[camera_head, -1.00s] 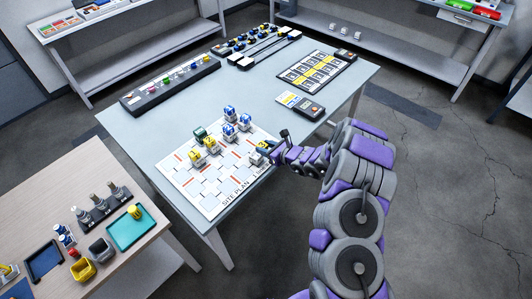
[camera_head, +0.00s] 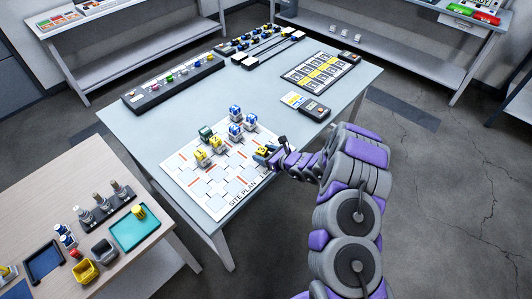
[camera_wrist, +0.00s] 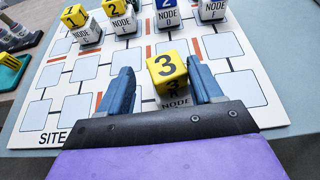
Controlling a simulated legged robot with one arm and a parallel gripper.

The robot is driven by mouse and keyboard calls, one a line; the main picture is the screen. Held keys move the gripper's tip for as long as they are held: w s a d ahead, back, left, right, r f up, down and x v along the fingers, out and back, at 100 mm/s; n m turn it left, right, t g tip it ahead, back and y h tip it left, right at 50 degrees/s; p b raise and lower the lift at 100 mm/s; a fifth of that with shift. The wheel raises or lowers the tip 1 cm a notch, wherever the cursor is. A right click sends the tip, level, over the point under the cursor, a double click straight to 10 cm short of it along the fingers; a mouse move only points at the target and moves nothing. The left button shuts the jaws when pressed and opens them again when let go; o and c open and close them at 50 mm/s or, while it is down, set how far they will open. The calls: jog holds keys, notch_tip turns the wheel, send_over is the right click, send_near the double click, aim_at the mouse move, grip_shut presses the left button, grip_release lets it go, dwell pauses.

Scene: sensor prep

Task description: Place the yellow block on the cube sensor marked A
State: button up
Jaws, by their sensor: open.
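A yellow block marked 3 (camera_wrist: 166,67) sits on a white cube sensor (camera_wrist: 177,102) in the wrist view. The cube's front reads NODE, but its letter is not clear to me. My gripper (camera_wrist: 160,68) is open, with one dark blue finger on each side of the block and gaps beside it. In the head view, my gripper (camera_head: 277,151) is at the right edge of the site plan board (camera_head: 213,196), by the same yellow block (camera_head: 262,150). The cube beneath is mostly hidden there.
A handheld device (camera_head: 314,110) lies on the table beyond my gripper. The board's front squares are bare.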

jog(key=w+d+p+v, duration=0.1)
jog(key=v, duration=1.1)
jog(key=s+a+r+n+g+y, duration=0.2)
jog(key=s+a+r+n, duration=0.15)
jog(key=r, duration=0.35)
jog(key=s+a+r+n+g+y, duration=0.1)
jog(key=s+a+r+n, duration=0.2)
jog(key=r, duration=0.4)
jog(key=s+a+r+n+g, duration=0.3)
jog(key=s+r+n, duration=0.2)
jog(key=s, duration=0.2)
jog(key=s+a+r+n+g, duration=0.35)
jog(key=s+r+n, duration=0.2)
jog(key=s, duration=0.25)
jog(key=s+d+r+n+h, duration=0.2)
jog(key=s+d+n+h, duration=0.6)
jog(key=s+d, duration=1.4)
jog(key=h, duration=0.5)
jog(key=shift+s+d+r+n+h+p, duration=0.15)
jog(key=shift+d+n+h+p, duration=0.15)
jog(key=shift+d, duration=0.05)
